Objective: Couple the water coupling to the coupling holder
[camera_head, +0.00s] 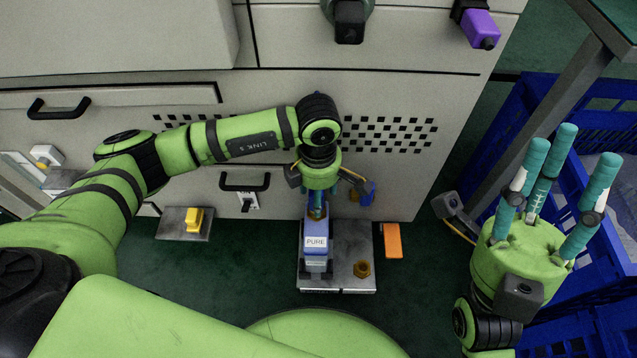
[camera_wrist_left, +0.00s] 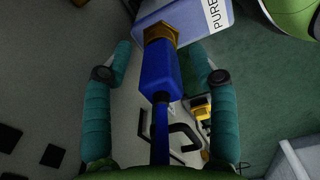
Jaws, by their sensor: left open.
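A blue coupling (camera_wrist_left: 160,75) with a dark blue hose and a brass hex nut (camera_wrist_left: 161,34) shows in the left wrist view; I take it for the water coupling. Its nut end is at the blue-grey unit labelled PURE (camera_wrist_left: 190,18); I cannot tell whether it is seated. My left gripper (camera_head: 317,208) points down above the PURE unit (camera_head: 315,262) in the head view and mostly hides the coupling there. Its teal fingers are open on both sides of the coupling, with gaps. My right gripper (camera_head: 566,150) is open and empty, fingers up, at the right. I cannot tell which part is the coupling holder.
The PURE unit stands on a grey plate (camera_head: 345,284) with a brass fitting (camera_head: 362,268). An orange block (camera_head: 392,240) lies right of it. A yellow piece (camera_head: 194,219) sits on a plate at left. A cabinet is behind; blue crates (camera_head: 605,125) stand at the right.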

